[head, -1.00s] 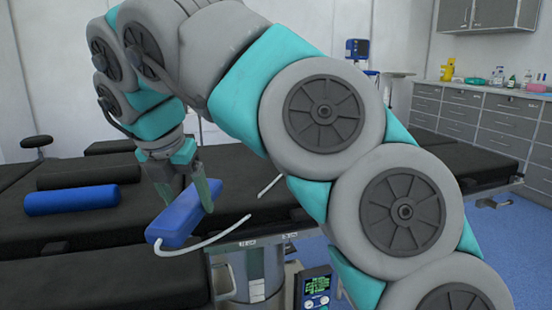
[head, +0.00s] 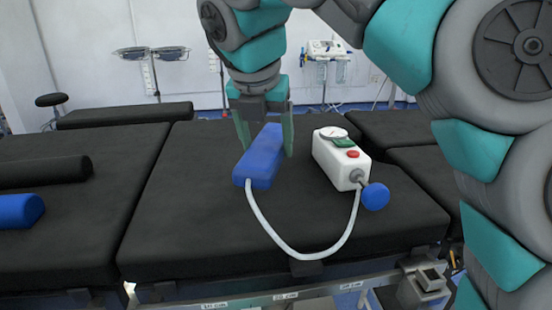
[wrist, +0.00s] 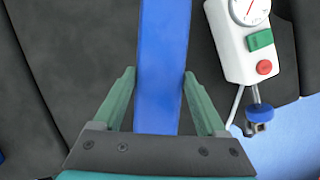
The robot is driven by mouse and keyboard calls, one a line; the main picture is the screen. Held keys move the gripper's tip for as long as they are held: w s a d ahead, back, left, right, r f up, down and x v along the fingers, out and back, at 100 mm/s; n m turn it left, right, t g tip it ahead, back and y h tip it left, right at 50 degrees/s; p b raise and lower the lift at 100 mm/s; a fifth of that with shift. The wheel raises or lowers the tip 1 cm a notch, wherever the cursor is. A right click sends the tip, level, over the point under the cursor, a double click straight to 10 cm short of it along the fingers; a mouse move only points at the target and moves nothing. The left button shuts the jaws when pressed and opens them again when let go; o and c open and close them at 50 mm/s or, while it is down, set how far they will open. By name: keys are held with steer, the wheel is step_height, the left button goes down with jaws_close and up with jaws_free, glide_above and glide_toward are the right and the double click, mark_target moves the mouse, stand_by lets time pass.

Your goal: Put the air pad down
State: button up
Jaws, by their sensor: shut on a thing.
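The air pad (head: 262,160) is a blue block with a white tube at its near end. My gripper (head: 267,150) is above it, fingers pointing down, shut on its two long sides. The pad is over the black operating table (head: 190,220); I cannot tell whether its underside touches the table. In the wrist view the air pad (wrist: 163,50) runs lengthwise between the green fingers of my gripper (wrist: 160,76). The tube loops over the table's front to a white pump box (head: 335,160) with a dial, green and red buttons and a blue bulb (head: 375,196).
A blue roll (head: 20,211) and a black roll (head: 45,173) lie at the left of the table. The pump box stands close to the right of the pad. The table section left of the pad is clear.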

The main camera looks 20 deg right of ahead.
steer(key=p, duration=0.2)
glide_above(239, 148)
steer(key=s, duration=0.2)
steer(key=shift+w+a+f, duration=0.2)
steer(key=shift+a+f, duration=0.2)
steer(key=shift+f, duration=2.1)
steer(key=shift+f, duration=0.2)
steer(key=o, duration=1.5)
steer(key=shift+r, duration=0.15)
steer(key=shift+p+v, duration=0.95)
steer(key=shift+v, duration=5.1)
